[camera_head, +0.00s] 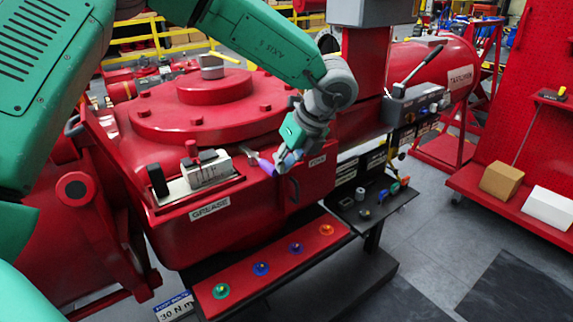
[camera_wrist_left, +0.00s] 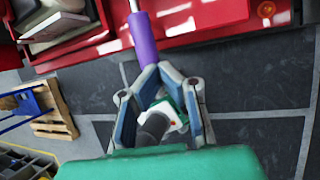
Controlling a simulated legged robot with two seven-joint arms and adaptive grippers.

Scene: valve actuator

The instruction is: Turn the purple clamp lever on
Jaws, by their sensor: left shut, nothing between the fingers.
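The purple clamp lever (camera_head: 265,166) sticks out from the red actuator body (camera_head: 215,125), at its front edge near the middle of the head view. Its grey shaft runs up and back to the left. My left gripper (camera_head: 284,163) is shut and empty, just right of the purple handle. In the left wrist view the purple handle (camera_wrist_left: 142,38) points down toward the closed fingertips of my left gripper (camera_wrist_left: 158,70). The handle's end is right by the fingertips; I cannot tell whether they touch. My right gripper is not in view.
A grey block (camera_head: 207,170) sits on the ledge left of the lever. A red panel with several coloured knobs (camera_head: 270,268) lies below. A dark shelf with small parts (camera_head: 372,200) is to the right. Floor (camera_head: 450,210) is open further right.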

